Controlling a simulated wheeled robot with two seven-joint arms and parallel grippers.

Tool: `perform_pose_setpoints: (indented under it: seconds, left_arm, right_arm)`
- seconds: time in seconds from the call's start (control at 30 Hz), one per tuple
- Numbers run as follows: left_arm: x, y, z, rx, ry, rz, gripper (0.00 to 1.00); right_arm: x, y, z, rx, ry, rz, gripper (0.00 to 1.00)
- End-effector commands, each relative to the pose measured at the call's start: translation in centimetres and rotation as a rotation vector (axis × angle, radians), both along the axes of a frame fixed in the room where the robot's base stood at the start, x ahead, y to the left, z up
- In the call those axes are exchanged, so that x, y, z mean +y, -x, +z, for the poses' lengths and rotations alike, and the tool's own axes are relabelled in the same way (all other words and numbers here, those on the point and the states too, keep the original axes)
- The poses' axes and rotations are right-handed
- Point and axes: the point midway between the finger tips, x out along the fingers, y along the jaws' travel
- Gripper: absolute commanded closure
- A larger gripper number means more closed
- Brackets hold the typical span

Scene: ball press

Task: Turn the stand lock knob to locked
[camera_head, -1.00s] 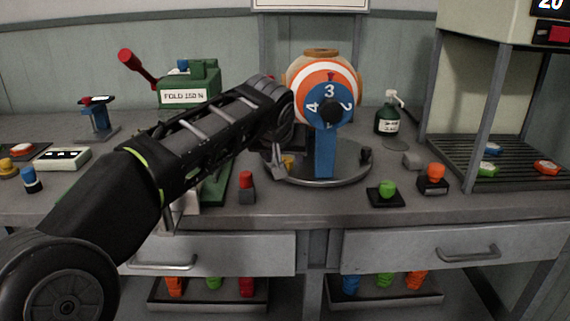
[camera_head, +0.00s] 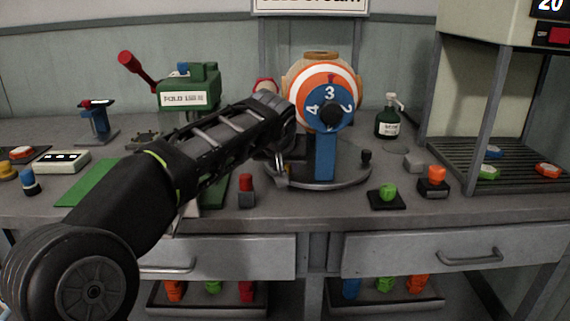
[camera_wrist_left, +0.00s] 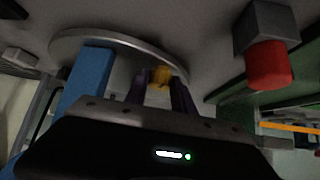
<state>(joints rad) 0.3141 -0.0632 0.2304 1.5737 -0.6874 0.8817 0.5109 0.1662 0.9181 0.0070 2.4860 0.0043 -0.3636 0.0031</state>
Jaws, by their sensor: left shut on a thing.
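The stand has a round grey metal base (camera_head: 335,178) and a blue post (camera_head: 325,150), carrying an orange-and-white ball-like body with a numbered blue dial (camera_head: 330,100). A small yellow knob (camera_wrist_left: 160,76) sits at the base's edge beside the post. My left gripper (camera_wrist_left: 158,84) is shut on this yellow knob, one finger on each side of it. In the head view the gripper's tips are at the left of the base, largely hidden by my arm. A small black knob (camera_head: 366,156) stands at the base's right side. My right gripper is not in view.
A red-topped block (camera_head: 247,190) stands close by, left of the base; it also shows in the wrist view (camera_wrist_left: 268,60). A green press (camera_head: 188,92) stands behind my arm. A green bottle (camera_head: 388,122) and small coloured pieces stand to the right.

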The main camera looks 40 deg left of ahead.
Motion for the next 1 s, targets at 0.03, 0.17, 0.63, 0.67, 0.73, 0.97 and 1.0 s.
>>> perform_pose_setpoints:
  seconds: [0.03, 0.17, 0.63, 0.67, 0.73, 0.97, 1.0]
  left_arm:
    - [0.0, 0.0, 0.0, 0.000, 0.000, 0.000, 0.85]
    - [0.0, 0.0, 0.0, 0.000, 0.000, 0.000, 0.95]
    - [0.0, 0.1, 0.1, 0.001, 0.001, -0.019, 1.00]
    - [0.0, 0.1, 0.1, 0.001, 0.000, -0.027, 1.00]
    - [0.1, 0.1, 0.2, 0.000, 0.001, -0.046, 1.00]
    - [0.2, 0.1, 0.3, -0.001, 0.002, -0.159, 1.00]
    - [0.3, 0.1, 0.3, 0.000, 0.002, -0.187, 1.00]
  right_arm:
    - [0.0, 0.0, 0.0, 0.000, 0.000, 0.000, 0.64]
    - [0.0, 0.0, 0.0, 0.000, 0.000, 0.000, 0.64]
    - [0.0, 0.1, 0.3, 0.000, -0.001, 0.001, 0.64]
    - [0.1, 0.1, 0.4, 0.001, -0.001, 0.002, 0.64]
    - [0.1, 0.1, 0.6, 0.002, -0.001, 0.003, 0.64]
    - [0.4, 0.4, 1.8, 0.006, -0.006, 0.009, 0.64]
    - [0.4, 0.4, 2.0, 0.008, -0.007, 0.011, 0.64]
